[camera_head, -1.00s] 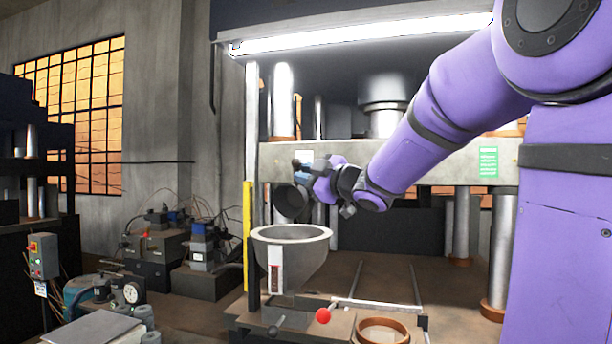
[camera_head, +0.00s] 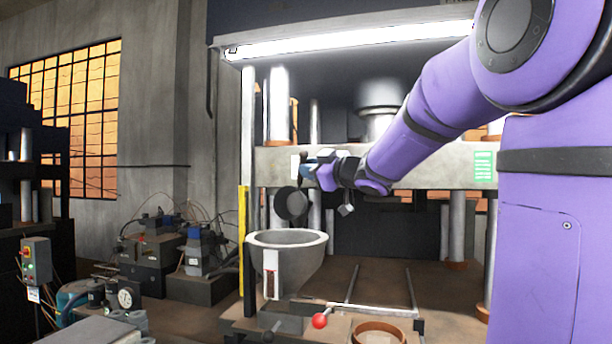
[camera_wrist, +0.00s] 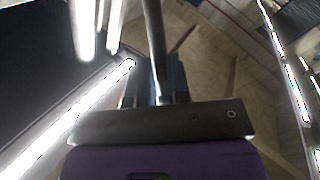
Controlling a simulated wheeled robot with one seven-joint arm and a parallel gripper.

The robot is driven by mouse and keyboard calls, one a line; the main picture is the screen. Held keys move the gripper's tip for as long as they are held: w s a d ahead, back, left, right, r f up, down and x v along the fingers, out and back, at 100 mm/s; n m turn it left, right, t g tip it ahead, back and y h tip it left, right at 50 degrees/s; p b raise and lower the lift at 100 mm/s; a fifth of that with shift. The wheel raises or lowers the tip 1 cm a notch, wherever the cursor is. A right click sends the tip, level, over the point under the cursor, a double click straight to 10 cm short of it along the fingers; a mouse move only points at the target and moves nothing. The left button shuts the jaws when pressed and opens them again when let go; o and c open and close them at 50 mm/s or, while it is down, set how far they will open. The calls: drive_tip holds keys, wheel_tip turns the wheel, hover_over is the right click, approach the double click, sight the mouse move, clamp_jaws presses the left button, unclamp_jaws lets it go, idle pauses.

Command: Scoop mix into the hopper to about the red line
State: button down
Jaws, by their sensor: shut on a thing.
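My gripper (camera_head: 313,172) is shut on a dark scoop (camera_head: 291,204), which hangs over the grey hopper (camera_head: 312,262), a little above its rim. The scoop's round dark side faces the body camera, and whether mix is in it cannot be told. A white strip (camera_head: 270,260) with a dark red window runs down the hopper's front; the mix level and red line are too small to read. In the wrist view, the gripper's fingers (camera_wrist: 155,85) show behind the mount, with a dark rod running upward between them.
A red ball knob (camera_head: 320,321) and a brown ring (camera_head: 380,333) are in front of the hopper. Rails (camera_head: 411,290) run back at the right. A yellow-marked post (camera_head: 243,240) stands close left of the hopper. The press crossbeam (camera_head: 430,167) lies behind my arm.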

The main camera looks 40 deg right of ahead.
drive_tip(key=w+d+f+m+g+y, duration=0.1)
drive_tip(key=w+d+m+g, duration=0.1)
drive_tip(key=w+d+m, duration=0.2)
drive_tip(key=w+d+f+m+g, duration=0.2)
drive_tip(key=w+d+m, duration=0.2)
drive_tip(key=d+m, duration=0.6)
drive_tip(key=shift+w+d+f+g+y, duration=0.3)
drive_tip(key=shift+d+y, duration=0.1)
drive_tip(key=shift+d, duration=0.75)
idle(0.5)
